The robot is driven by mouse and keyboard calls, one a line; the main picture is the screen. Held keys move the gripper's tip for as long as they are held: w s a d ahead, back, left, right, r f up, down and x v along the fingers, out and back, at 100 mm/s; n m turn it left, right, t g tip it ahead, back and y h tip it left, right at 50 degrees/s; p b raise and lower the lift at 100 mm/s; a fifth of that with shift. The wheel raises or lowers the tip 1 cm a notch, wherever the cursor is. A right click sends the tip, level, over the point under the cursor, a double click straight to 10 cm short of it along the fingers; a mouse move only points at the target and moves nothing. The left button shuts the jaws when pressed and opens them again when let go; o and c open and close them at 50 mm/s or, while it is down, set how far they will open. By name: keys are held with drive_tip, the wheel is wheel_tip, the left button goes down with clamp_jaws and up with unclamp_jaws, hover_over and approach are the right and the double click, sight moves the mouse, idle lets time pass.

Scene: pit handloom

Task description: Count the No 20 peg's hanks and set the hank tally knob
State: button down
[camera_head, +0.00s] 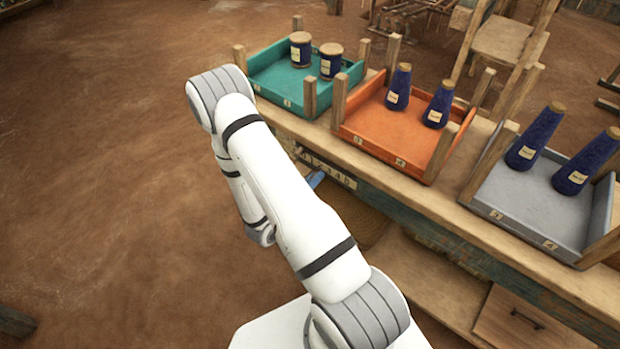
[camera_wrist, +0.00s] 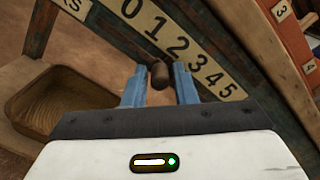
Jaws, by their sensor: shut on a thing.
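The hank tally knob (camera_wrist: 160,76) is a small dark brown peg in the wrist view, in front of a pale number plate (camera_wrist: 180,46) marked 0 to 5. My gripper (camera_wrist: 160,72) is shut on the knob, one blue finger on each side. The knob seems to stand near the 2, but the slanted view leaves the exact mark unclear. In the head view a bit of blue finger shows by the number plate (camera_head: 333,173), and my arm hides the knob. No hanks or No 20 peg can be made out.
On the bench stand a teal tray (camera_head: 270,68), an orange tray (camera_head: 385,128) and a grey tray (camera_head: 520,195), each with two blue yarn packages and wooden corner posts. Open dirt floor lies left.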

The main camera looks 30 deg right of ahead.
drive_tip(key=shift+r, duration=0.1)
drive_tip(key=c, duration=1.3)
unclamp_jaws()
drive_tip(key=shift+c, duration=0.2)
drive_tip(key=v, duration=0.7)
drive_tip(key=shift+s+a, duration=0.15)
drive_tip(key=shift+a, duration=0.15)
